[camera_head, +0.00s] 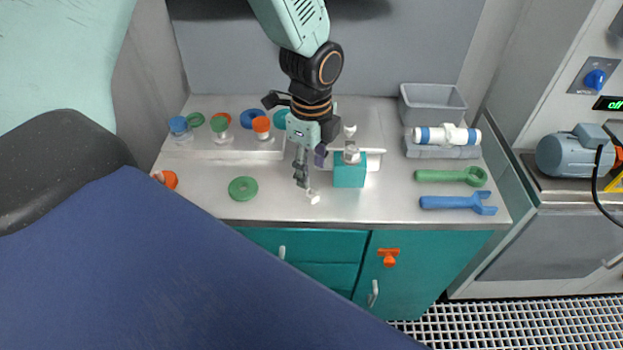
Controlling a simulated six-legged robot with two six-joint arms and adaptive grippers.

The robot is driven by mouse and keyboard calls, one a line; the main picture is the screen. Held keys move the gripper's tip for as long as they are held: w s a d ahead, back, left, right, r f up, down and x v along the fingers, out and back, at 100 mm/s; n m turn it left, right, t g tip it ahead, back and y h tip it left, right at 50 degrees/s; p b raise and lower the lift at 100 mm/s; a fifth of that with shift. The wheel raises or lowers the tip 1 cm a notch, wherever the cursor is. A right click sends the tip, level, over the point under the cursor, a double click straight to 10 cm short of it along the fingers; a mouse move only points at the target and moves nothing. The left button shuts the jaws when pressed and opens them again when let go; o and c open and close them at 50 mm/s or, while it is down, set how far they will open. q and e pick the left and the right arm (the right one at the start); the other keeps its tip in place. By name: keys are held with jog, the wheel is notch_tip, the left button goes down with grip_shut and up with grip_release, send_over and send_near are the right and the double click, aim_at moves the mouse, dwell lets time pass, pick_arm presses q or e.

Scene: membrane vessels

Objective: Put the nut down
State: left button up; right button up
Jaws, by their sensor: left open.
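A green ring (243,188), which looks like a nut, lies flat on the metal bench top, left of my left gripper. My left gripper (307,182) hangs down over the middle of the bench, close to its front part. Its fingers are open, and I see no nut between them. The small white tip (313,198) at its lower end is near the bench surface; whether it touches is unclear. My right gripper is not in view.
A teal block (350,175) stands just right of the gripper. Small vessels and coloured rings, including an orange cap (261,124), stand at the back left. A green wrench (450,175), blue wrench (458,203), grey bin (432,104) and white-blue vessel (447,135) are on the right.

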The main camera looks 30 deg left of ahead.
pick_arm(q)
notch_tip(320, 180, up, 6)
jog(key=shift+f+p, duration=0.15)
jog(key=shift+p, duration=0.15)
dwell(0.5)
